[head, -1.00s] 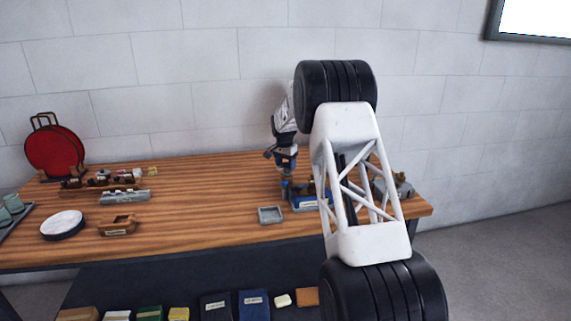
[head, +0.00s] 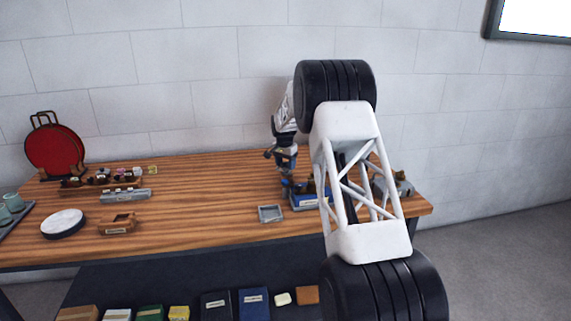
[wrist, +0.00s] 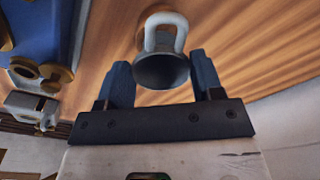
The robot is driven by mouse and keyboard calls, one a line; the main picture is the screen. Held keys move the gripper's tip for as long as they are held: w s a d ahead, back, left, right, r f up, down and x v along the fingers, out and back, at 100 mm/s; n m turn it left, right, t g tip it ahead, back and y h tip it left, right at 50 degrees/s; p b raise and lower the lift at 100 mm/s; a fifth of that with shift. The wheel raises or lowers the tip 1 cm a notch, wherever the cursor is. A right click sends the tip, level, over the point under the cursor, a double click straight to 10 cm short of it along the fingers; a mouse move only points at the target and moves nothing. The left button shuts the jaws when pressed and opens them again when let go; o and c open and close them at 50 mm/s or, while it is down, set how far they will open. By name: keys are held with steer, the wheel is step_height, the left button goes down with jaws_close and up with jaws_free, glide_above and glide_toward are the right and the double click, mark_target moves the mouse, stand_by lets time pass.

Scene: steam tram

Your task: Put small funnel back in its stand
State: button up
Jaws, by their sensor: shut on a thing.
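In the wrist view, my gripper (wrist: 162,78) has its two blue fingers on either side of a dark grey, cup-shaped piece with a pale arched part, which looks like the small funnel (wrist: 160,70). The fingers hold it over the wooden table top. In the head view, my gripper (head: 288,184) is low over the table, just left of a blue labelled holder (head: 308,202); the funnel is too small to make out there. I cannot tell which holder is the funnel's stand. The blue holder with brass pieces shows at the left of the wrist view (wrist: 38,32).
A small grey square tray (head: 270,214) lies in front of my gripper. Left are a wooden labelled box (head: 118,224), a grey labelled holder (head: 125,195), a round white-topped disc (head: 63,223) and a red round rack (head: 55,150). The middle of the table (head: 205,205) is clear.

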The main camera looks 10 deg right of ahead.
steer(key=o, duration=1.1)
steer(key=shift+c, duration=0.2)
steer(key=shift+s+a+r, duration=0.15)
steer(key=shift+r, duration=1.8)
steer(key=shift+s+a+r, duration=0.1)
steer(key=shift+r, duration=1.8)
